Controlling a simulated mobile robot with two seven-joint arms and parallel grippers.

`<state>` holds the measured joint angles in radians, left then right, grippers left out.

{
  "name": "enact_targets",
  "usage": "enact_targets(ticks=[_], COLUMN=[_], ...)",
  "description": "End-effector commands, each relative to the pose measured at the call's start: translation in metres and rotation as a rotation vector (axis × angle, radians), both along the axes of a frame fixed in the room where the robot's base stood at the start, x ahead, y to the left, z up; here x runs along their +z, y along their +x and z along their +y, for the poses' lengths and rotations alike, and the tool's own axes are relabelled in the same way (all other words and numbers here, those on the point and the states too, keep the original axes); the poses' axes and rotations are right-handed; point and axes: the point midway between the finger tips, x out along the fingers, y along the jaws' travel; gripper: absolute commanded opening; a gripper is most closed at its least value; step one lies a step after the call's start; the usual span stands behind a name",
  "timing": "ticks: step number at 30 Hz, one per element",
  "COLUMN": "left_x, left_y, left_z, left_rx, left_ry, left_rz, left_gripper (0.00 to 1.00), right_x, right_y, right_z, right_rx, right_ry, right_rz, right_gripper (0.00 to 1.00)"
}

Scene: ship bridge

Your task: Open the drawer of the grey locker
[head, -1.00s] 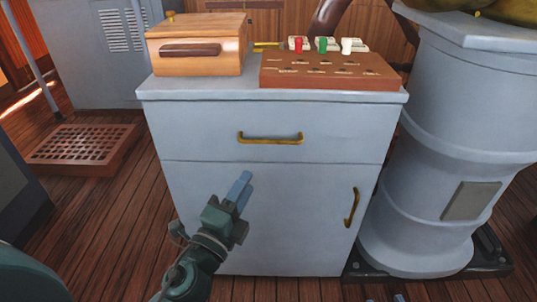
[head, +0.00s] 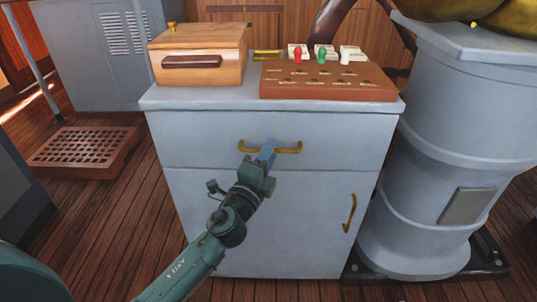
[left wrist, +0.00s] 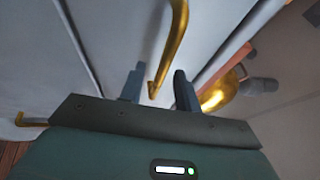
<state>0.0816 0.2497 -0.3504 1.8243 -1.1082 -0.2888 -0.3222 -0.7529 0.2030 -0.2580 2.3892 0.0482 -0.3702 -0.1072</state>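The grey locker (head: 270,222) stands ahead, with a drawer (head: 340,140) above a door. The drawer looks shut, its front flush with the locker. A brass bar handle (head: 290,151) runs across the drawer front. My left gripper (head: 267,149) is at this handle, its fingers overlapping the handle's middle in the head view. In the left wrist view the gripper (left wrist: 158,88) is open, and the brass handle (left wrist: 175,40) reaches between its two separated fingers. I cannot tell whether a finger touches it. My right gripper is not in view.
On the locker top stand a wooden box (head: 200,62) and a switch panel (head: 330,82) with coloured levers. The door below has an upright brass handle (head: 349,213). A grey pedestal (head: 425,190) stands close at the right. A floor grating (head: 80,150) lies at the left.

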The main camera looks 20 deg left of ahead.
Motion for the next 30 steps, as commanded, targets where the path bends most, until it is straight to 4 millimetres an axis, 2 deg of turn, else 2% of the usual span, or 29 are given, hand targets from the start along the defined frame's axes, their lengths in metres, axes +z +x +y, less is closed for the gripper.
enact_targets(ticks=[3,15,30], left_x=[0.0000,0.0000,-0.0002], left_y=[-0.0002,-0.0004,-0.0016], left_z=[-0.0001,-0.0001,-0.0004], left_rx=[0.000,0.000,0.000], left_ry=[-0.001,0.000,-0.001], left_rz=[0.000,0.000,0.000], left_gripper=[0.31,0.00,0.00], right_x=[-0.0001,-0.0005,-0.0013], right_y=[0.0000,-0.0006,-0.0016], right_z=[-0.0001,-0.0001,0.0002], right_rx=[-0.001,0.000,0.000], right_ry=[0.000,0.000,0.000], right_rz=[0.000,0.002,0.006], right_gripper=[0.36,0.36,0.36])
